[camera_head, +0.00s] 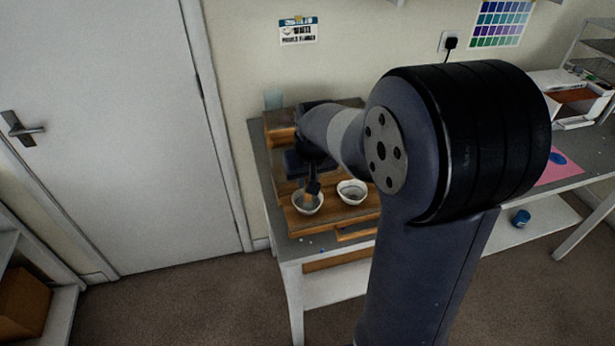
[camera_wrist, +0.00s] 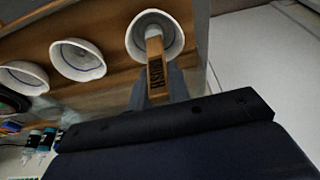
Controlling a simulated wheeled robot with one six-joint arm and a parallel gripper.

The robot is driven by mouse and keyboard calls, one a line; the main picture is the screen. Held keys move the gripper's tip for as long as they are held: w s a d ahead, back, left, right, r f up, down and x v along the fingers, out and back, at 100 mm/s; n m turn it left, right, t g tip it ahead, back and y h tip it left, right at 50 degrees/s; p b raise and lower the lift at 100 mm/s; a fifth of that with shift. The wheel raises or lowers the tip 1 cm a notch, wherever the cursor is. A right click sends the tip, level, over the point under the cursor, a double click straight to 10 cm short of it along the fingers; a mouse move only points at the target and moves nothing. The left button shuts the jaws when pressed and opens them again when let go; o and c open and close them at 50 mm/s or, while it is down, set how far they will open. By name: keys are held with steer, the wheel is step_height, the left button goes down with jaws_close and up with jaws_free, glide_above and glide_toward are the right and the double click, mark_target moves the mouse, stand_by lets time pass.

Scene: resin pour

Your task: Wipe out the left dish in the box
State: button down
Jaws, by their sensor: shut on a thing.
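My gripper (camera_head: 313,184) is shut on a wooden-handled tool with dark lettering, which shows clearly in the wrist view (camera_wrist: 156,70). The tool reaches down into the left dish (camera_head: 310,211), a small white bowl, which is at the top middle of the wrist view (camera_wrist: 134,38). The tool's working end is inside the bowl and I cannot tell whether it touches the bottom. A second white dish (camera_head: 352,196) sits to the right. A third dish (camera_wrist: 22,78) shows in the wrist view and is hidden by my arm in the head view. The dishes sit in the wooden box (camera_head: 337,217).
The box stands on a grey-topped table (camera_head: 285,245) against the wall. Small bottles (camera_wrist: 40,138) stand at the lower left of the wrist view. A pink sheet (camera_head: 562,168) lies farther right, and a blue jar (camera_head: 521,218) sits on the lower shelf.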

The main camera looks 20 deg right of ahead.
step_height(320, 180, up, 7)
steer(key=p, duration=0.5)
steer(key=shift+r, duration=0.1)
steer(key=shift+d, duration=0.1)
stand_by(0.5)
